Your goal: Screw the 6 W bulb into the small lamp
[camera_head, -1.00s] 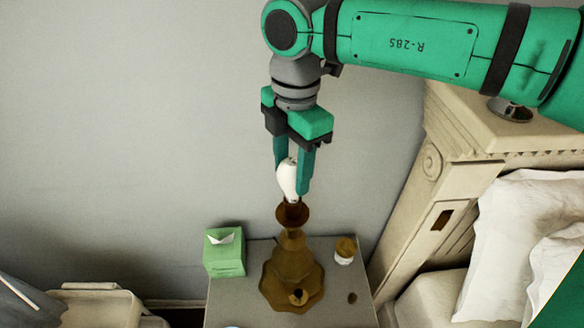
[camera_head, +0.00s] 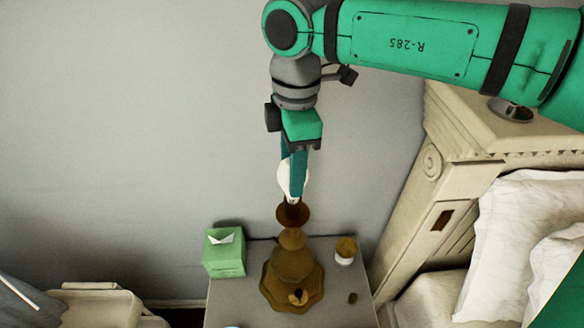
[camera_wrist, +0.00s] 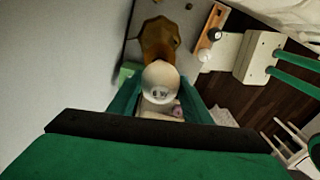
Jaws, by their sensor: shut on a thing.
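The white bulb (camera_head: 285,178) is upright, base down, at the top of the small brown lamp (camera_head: 293,262). In the wrist view the bulb (camera_wrist: 160,84) shows a marking that looks like "6 W". My gripper (camera_head: 296,172) is shut on the bulb from above, one finger on each side. The bulb's base meets the lamp's socket cup (camera_head: 292,214); how deep it sits is hidden by the cup. The lamp stands upright on the grey nightstand (camera_head: 235,300), and also shows in the wrist view (camera_wrist: 158,40).
A green tissue box (camera_head: 224,254) stands left of the lamp. A small white jar with a brown top (camera_head: 345,251) stands right of it. The carved bed headboard (camera_head: 440,170) rises at the right. The wall is behind.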

